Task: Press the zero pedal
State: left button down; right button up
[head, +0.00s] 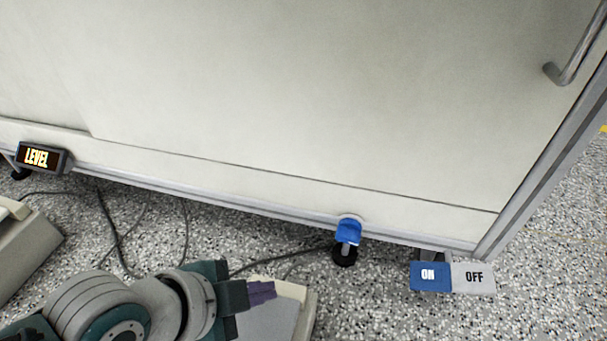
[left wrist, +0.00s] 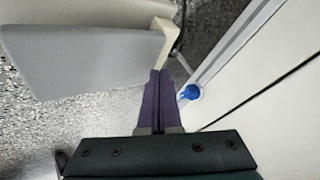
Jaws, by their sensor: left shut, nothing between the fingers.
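My left gripper (head: 262,292) has purple fingers that are shut with nothing between them. In the head view it overlaps a grey plate with a cream rim (head: 303,295), which looks like a floor pedal. In the left wrist view the fingertips (left wrist: 161,74) appear in front of the near end of this pedal (left wrist: 85,55). I cannot tell whether they touch it. No zero label is readable on it, and my arm hides part of it in the head view. A second cream and grey floor unit (head: 25,255) is cut off at the left edge. My right gripper is not in view.
A large pale cabinet (head: 300,110) stands behind, with a lit LEVEL sign (head: 38,157) at its lower left. A blue-topped levelling foot (head: 348,232) and an ON/OFF rocker (head: 450,278) are along its base. Dark cables (head: 118,225) cross the speckled floor.

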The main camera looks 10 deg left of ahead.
pick_arm(q)
jog(key=shift+w+r, duration=0.15)
jog(key=shift+w, duration=0.1)
jog(key=shift+r+p, duration=0.25)
jog(key=shift+p, duration=0.1)
jog(key=r+p, duration=0.4)
jog(key=shift+w+r, duration=0.2)
jog(key=shift+w, duration=0.1)
